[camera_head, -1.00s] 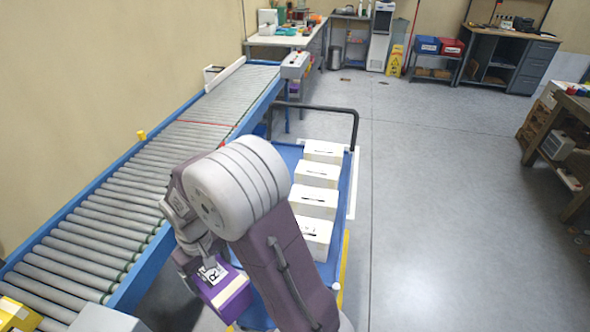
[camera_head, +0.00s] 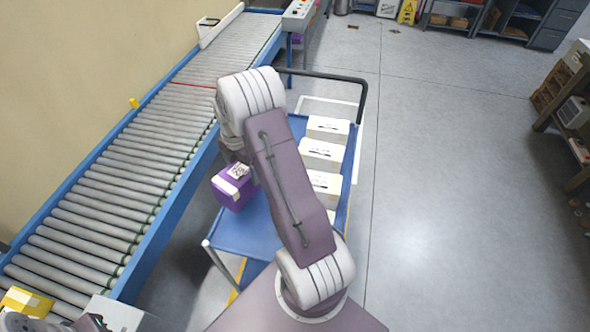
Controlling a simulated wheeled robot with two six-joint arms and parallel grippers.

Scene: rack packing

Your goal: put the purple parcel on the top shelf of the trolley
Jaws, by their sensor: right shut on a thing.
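The purple parcel (camera_head: 232,192) has white tape and a label on top. My right gripper (camera_head: 240,168) is shut on it, with its fingers partly hidden by my own arm. The parcel hangs tilted at the left edge of the trolley's blue top shelf (camera_head: 238,238); I cannot tell its exact height above the shelf. The near left part of the shelf is bare. My left gripper does not show clearly; only a bit of grey-purple arm is at the bottom left edge.
White boxes (camera_head: 321,154) stand in a row along the trolley's right side, partly hidden by my arm. The roller conveyor (camera_head: 130,170) runs along the left, with a yellow parcel (camera_head: 28,302) at its near end. The trolley's black handle (camera_head: 330,77) is at the far end. Open floor lies right.

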